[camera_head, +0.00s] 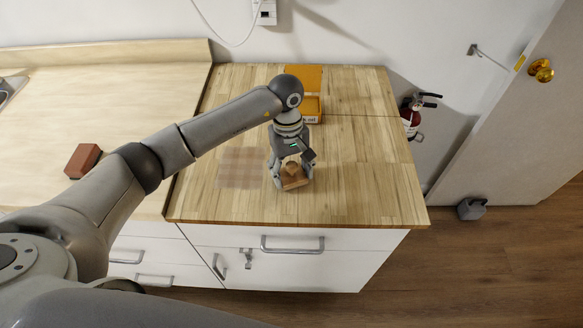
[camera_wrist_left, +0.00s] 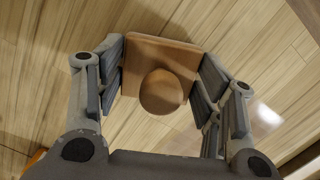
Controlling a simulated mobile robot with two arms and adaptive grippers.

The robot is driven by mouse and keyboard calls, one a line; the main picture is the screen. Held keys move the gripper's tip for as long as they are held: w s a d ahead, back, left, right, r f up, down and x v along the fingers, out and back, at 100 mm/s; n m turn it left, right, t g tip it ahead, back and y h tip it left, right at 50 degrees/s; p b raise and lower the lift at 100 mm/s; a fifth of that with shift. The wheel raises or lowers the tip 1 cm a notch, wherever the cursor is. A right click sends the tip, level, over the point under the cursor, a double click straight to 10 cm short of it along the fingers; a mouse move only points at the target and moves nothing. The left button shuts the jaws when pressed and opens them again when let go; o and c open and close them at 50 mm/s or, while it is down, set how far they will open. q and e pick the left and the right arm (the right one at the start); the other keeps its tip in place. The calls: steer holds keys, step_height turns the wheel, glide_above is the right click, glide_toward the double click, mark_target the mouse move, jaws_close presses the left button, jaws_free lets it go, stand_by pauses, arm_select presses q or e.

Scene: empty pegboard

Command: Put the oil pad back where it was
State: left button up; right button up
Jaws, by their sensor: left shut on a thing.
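The oil pad appears to be a brown square wooden block with a round knob (camera_head: 297,184). It is at the front of the butcher-block counter, and it also shows in the left wrist view (camera_wrist_left: 150,52). My left gripper (camera_head: 291,176) points down over it. Its two fingers are shut on opposite sides of the block, with the knob between them in the left wrist view. I cannot tell whether the block rests on the counter or hangs just above it. My right gripper is not in view.
A faint checkered patch (camera_head: 240,168) lies left of the gripper on the butcher-block counter (camera_head: 360,190). An open orange box (camera_head: 312,105) stands behind my arm. A red-brown block (camera_head: 82,160) sits on the left counter. The counter's right side is clear.

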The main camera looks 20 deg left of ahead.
arm_select(q)
steer(key=shift+f, duration=0.1)
steer(key=shift+f, duration=0.1)
steer(key=o, duration=0.7)
steer(key=shift+c, duration=0.2)
steer(key=o, duration=0.3)
steer(key=shift+w+r, duration=0.1)
steer(key=shift+r, duration=0.3)
step_height(320, 180, up, 12)
steer(key=w+a+b, duration=0.1)
steer(key=b, duration=0.3)
steer(key=shift+f, duration=0.2)
